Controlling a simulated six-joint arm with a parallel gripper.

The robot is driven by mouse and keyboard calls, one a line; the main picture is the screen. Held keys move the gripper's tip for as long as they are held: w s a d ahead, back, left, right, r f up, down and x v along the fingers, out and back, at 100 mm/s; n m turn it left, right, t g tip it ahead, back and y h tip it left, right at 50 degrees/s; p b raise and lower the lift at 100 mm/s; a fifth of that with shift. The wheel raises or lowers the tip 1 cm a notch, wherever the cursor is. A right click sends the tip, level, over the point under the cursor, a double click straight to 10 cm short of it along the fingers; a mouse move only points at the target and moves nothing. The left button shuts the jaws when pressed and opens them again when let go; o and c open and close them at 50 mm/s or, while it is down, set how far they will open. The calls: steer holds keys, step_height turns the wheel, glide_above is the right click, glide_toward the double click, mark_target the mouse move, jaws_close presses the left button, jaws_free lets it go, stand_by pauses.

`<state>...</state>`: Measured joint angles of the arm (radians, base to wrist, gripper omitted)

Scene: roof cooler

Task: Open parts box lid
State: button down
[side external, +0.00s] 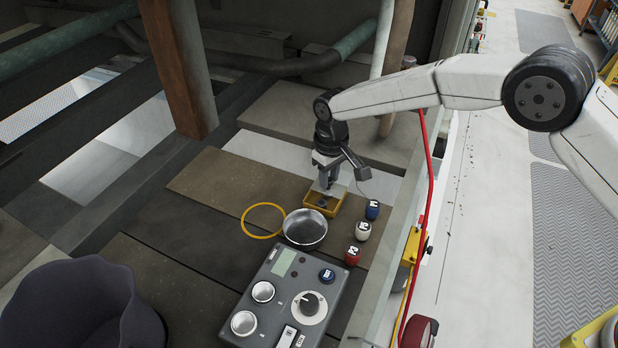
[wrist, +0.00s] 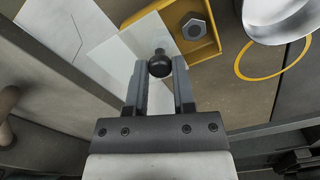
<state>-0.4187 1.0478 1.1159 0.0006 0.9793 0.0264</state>
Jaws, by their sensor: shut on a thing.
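The parts box is a small yellow open-topped tray, seen in the side view (side external: 349,205) and at the top of the wrist view (wrist: 206,50). A hex nut (wrist: 194,29) shows inside it. The lid is a pale, see-through panel (wrist: 112,62) with a black knob (wrist: 160,66). In the wrist view the lid lies off to the left of the nut and overlaps only part of the box. My gripper (wrist: 159,72) is shut on the knob; in the side view it is (side external: 327,186) just above the box. Whether the lid still touches the box cannot be told.
A control panel (side external: 288,300) and dark bucket (side external: 80,310) are in front. The brown boards at left are clear.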

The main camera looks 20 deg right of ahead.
steer(key=shift+c, duration=2.3)
jaws_free()
steer(key=shift+r, duration=0.1)
steer(key=shift+r, duration=3.85)
